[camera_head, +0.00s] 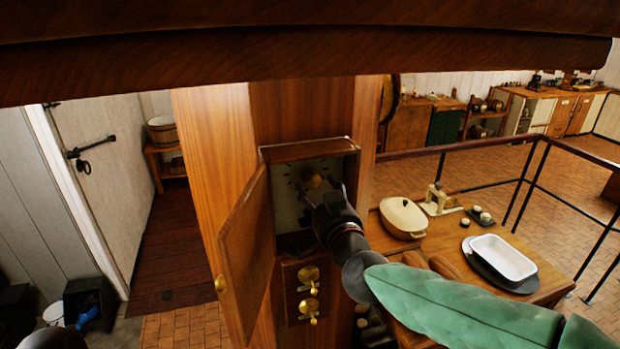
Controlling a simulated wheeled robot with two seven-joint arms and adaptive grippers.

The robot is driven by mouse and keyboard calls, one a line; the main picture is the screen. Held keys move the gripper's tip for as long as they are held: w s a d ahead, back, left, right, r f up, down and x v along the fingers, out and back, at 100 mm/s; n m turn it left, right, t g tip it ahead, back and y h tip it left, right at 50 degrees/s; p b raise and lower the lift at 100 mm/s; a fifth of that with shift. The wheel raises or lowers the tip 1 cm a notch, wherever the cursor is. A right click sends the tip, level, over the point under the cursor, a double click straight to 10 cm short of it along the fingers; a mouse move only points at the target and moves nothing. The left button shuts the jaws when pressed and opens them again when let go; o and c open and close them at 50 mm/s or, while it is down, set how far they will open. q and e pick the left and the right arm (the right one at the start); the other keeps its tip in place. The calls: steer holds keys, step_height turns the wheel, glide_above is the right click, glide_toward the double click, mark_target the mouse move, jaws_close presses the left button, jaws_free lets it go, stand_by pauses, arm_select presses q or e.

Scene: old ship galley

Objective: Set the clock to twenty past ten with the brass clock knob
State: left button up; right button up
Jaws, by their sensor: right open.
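The clock (291,198) is a pale dial with dark marks inside a wooden case on a wooden column, in the middle of the head view. The case's wooden door (245,255) stands open to the left. A round brass knob (312,178) shows at the dial's upper part. My right gripper (319,197) is open at the dial, just below this knob, and hides part of the face. I cannot tell whether it touches the knob. The hands are too small and covered to read. My left gripper is not in view.
Two more brass knobs, an upper one (308,274) and a lower one (309,306), sit on a panel below the case. A wooden table (546,288) at right carries a lidded pot (403,217) and a white tray (502,257). A dark beam (300,60) crosses the top.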

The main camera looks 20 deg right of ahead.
mark_target(313, 184)
steer(key=w, duration=0.5)
steer(key=shift+w+p, duration=0.25)
steer(key=shift+p, duration=0.1)
steer(key=shift+w, duration=0.45)
steer(key=shift+s, duration=0.15)
steer(key=shift+c, duration=0.6)
steer(key=c, duration=1)
